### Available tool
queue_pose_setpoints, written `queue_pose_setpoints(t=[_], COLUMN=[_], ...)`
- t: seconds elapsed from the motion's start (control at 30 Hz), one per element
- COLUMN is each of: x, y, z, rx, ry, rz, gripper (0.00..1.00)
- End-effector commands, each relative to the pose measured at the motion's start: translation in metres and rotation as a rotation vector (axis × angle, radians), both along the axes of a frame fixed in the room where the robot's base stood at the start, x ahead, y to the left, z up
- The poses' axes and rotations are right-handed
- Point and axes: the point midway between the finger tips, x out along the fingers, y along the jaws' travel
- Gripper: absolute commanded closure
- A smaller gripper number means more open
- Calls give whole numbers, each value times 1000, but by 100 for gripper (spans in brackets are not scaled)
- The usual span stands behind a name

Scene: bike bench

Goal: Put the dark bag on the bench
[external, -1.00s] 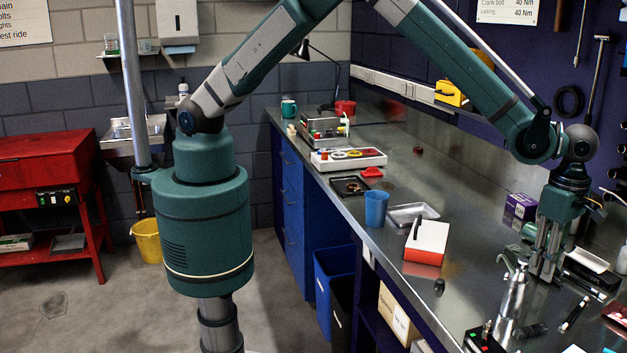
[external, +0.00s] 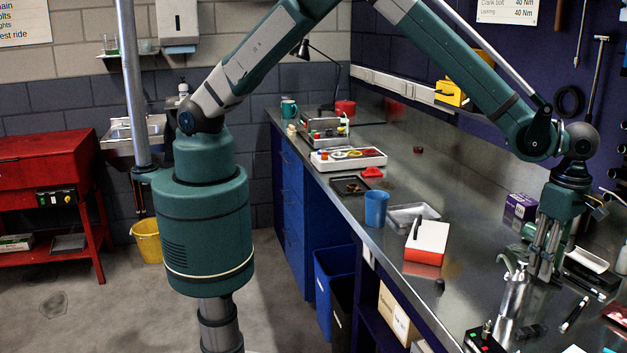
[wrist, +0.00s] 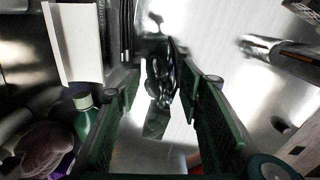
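My gripper (external: 541,277) points down low over the right part of the steel bench (external: 470,195). In the wrist view its two dark green finger pads (wrist: 158,92) stand apart, with nothing clearly held between them. A dark glossy shape shows between the pads, and I cannot tell whether it is an object or a reflection in the steel. A dull brownish, rounded thing (wrist: 45,146) lies at the lower left of the wrist view, outside the fingers. I cannot make out for certain which thing is the dark bag.
A red-and-white box (external: 427,243) and a blue cup (external: 376,208) stand farther left. The back middle bench is clear.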

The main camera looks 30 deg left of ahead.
Motion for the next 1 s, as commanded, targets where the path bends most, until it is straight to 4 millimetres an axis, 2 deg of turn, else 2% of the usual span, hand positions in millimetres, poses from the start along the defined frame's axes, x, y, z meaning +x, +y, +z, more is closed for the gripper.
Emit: queue_pose_setpoints(t=[0.17,0.6,0.8,1.0], x=[0,0,0,0], y=[0,0,0,0], z=[21,90,109,115], rx=[0,0,0,0], ry=[0,0,0,0], rz=[0,0,0,0], gripper=[63,63,63,63])
